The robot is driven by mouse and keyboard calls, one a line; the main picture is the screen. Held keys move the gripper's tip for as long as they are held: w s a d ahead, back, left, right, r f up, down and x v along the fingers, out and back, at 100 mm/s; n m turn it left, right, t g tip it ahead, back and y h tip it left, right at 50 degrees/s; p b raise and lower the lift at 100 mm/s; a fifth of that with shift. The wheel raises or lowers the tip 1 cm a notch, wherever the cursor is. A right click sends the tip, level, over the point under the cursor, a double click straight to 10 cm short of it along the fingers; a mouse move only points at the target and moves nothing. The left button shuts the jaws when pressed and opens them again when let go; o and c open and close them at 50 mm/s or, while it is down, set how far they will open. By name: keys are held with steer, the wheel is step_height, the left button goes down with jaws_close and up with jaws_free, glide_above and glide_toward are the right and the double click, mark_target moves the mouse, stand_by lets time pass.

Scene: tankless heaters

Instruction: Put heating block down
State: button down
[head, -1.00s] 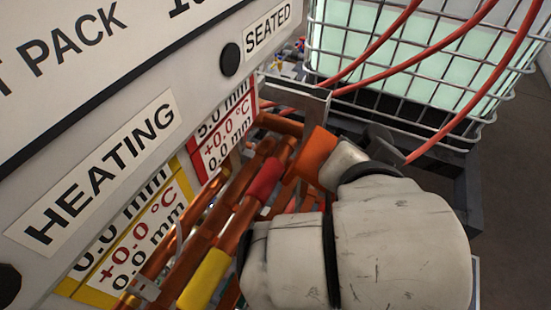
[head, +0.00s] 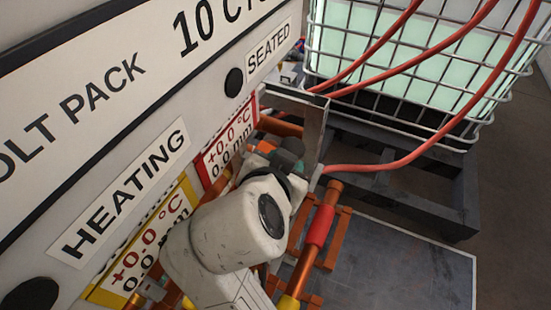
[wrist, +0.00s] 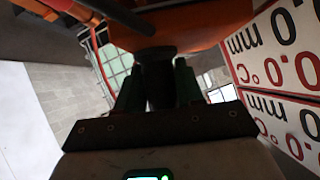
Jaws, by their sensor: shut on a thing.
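My gripper (head: 288,160) is in front of the white panel, close to its lower right display. In the wrist view my gripper (wrist: 158,88) has its two dark green fingers shut on a dark upright stem under an orange body, which I take as the heating block (wrist: 190,30). In the head view orange parts (head: 279,127) show just behind the gripper; my wrist hides most of what it holds. I cannot tell whether the block touches anything beneath it.
The white panel (head: 110,80) with HEATING and SEATED labels fills the left. Copper pipes with a red sleeve (head: 320,225) stand right of my arm. Red hoses (head: 430,150) run to the right, before a caged tank (head: 400,60). Dark flooring (head: 400,260) lies at lower right.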

steer(key=shift+w+a+r+n+g+h+p, duration=0.3)
steer(key=shift+a+r+n+h+p, duration=0.3)
steer(key=shift+a+p, duration=0.15)
steer(key=shift+a+f, duration=0.1)
steer(key=shift+f, duration=0.95)
steer(key=c, duration=0.7)
jaws_free()
steer(key=shift+f, duration=0.1)
steer(key=b+v, duration=0.1)
steer(key=v, duration=0.2)
steer(key=shift+f, duration=0.1)
steer(key=s+a+b, duration=0.1)
steer(key=s, duration=0.2)
steer(key=s+a+b, duration=0.1)
steer(key=s, duration=0.3)
steer(key=s+a+b, duration=0.1)
steer(key=s+a, duration=0.1)
steer(key=s, duration=0.2)
steer(key=shift+s, duration=0.15)
